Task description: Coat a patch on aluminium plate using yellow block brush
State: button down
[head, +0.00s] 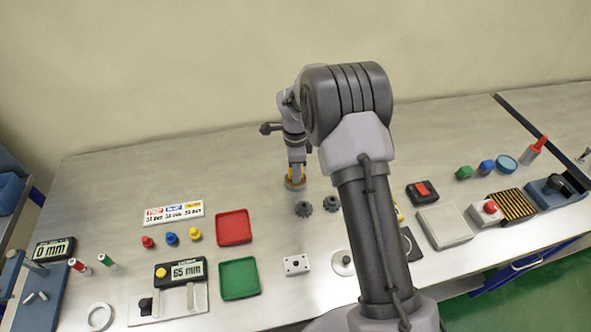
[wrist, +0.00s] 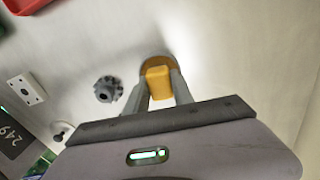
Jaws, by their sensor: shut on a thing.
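My gripper (head: 296,172) is shut on the yellow block brush (wrist: 158,84), low over the back middle of the bench. In the wrist view the yellow block sits between the two fingers. A round brown part (wrist: 155,62) shows around and beyond the block; I cannot tell whether it is the brush's own base or a separate thing. In the head view a light grey flat plate (head: 444,227), perhaps the aluminium plate, lies to the right of my arm, well apart from the gripper. Its top looks plain.
A red tray (head: 234,227) and a green tray (head: 239,279) are to the left. A white block with holes (head: 296,264) is nearer. My arm hides part of the bench. The back strip is clear.

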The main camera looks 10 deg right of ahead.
jog(key=shift+f+b, duration=0.45)
dwell(1.3)
jog(key=shift+r+p, duration=2.05)
jog(key=shift+r, duration=1.6)
jog(key=shift+f, duration=0.1)
